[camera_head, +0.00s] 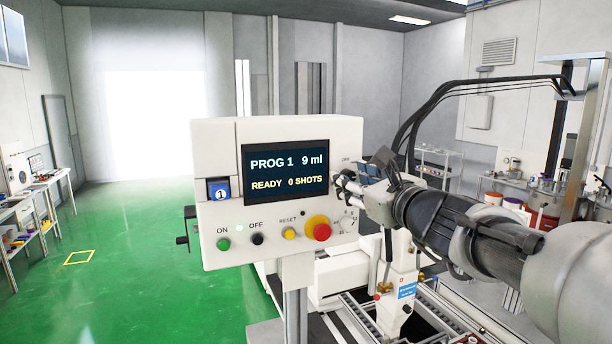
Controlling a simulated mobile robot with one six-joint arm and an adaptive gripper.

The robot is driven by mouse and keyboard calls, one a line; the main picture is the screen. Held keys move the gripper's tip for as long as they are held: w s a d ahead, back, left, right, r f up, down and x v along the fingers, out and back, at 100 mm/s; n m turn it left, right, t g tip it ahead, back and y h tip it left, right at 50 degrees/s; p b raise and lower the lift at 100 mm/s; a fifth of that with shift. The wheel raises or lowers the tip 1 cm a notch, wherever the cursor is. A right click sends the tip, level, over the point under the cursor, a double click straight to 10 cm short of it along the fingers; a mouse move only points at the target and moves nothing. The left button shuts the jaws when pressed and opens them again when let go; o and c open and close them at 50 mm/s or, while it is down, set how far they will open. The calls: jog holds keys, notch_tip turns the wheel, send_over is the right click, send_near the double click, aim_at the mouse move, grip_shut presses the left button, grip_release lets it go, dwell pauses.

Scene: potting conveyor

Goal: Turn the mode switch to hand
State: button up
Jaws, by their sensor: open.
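The white control panel (218,150) faces me, with a screen (286,171) reading PROG 1, 9 ml, READY, 0 SHOTS. My gripper (343,186) is open at the panel's right edge, to the right of the screen. Its fingers cover part of the panel there, under a small label too small to read surely. A pale round knob (347,225) shows partly below the fingers, right of the red emergency stop. I cannot tell whether it or something behind the fingers is the mode switch. No switch position is readable, and contact with the fingers cannot be told.
Along the panel's lower part are a green ON button (223,244), a black OFF button (257,239), a yellow RESET button (289,233) and the red emergency stop (318,230). A blue tag marked 1 (219,190) is at left. Conveyor rails lie below right.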

jog(key=shift+s, duration=0.2)
jog(key=shift+c, duration=0.2)
grip_shut()
